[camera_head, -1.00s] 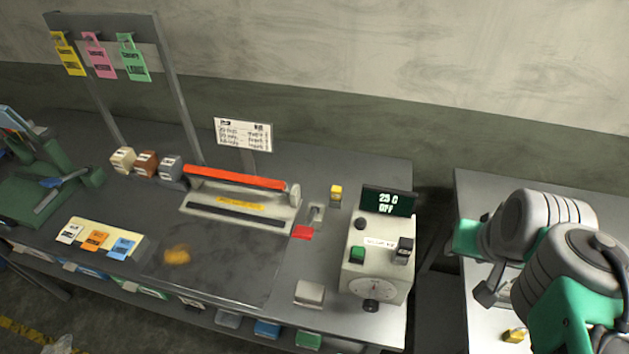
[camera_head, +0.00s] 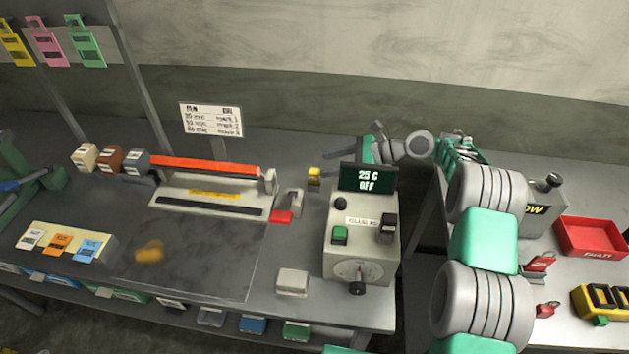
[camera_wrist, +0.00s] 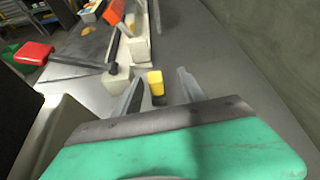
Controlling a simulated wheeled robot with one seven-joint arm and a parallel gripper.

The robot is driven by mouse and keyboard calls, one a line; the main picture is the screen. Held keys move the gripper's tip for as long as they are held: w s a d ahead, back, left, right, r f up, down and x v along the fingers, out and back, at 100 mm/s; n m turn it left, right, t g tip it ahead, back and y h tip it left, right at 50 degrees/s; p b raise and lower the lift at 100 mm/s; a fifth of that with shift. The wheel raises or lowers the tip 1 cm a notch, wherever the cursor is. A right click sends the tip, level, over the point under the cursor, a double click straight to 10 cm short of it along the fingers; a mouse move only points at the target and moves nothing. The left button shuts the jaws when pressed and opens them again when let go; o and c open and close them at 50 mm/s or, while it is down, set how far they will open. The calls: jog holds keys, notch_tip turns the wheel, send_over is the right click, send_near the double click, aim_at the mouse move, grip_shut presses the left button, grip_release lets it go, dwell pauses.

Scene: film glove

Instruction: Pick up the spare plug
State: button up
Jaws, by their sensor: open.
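A small yellow-topped piece, which looks like the spare plug (camera_head: 314,176), stands on the grey bench just left of the display box. It also shows in the wrist view as a yellow block (camera_wrist: 155,82) between my two fingers. My gripper (camera_head: 326,165) is open and reaches leftward behind the display box, with its fingertips close to the yellow piece. In the wrist view my gripper (camera_wrist: 159,76) has a finger on each side of the piece, with a gap to the right finger. Whether the left finger touches it I cannot tell.
The control box (camera_head: 361,240) with its "25 C OFF" display (camera_head: 367,178) stands right in front of my gripper. A grey lever with a red pad (camera_head: 281,217) and the sealer with its orange-red bar (camera_head: 205,166) are left of the yellow piece. The wall is behind.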

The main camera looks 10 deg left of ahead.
aim_at(314, 179)
jog(key=shift+s+a+f+m+g+y, duration=0.15)
jog(key=shift+s+f+m+g+y, duration=0.15)
jog(key=shift+f, duration=0.35)
jog(key=shift+s+a+f, duration=0.15)
jog(key=shift+a, duration=0.1)
jog(key=p+x, duration=0.1)
jog(key=x, duration=0.1)
jog(key=p+x, duration=0.1)
jog(key=x, duration=0.2)
jog(key=p+x, duration=0.1)
jog(key=x, duration=0.1)
jog(key=shift+a+f, duration=0.1)
jog(key=shift+f, duration=0.25)
jog(key=shift+c, duration=0.4)
grip_shut()
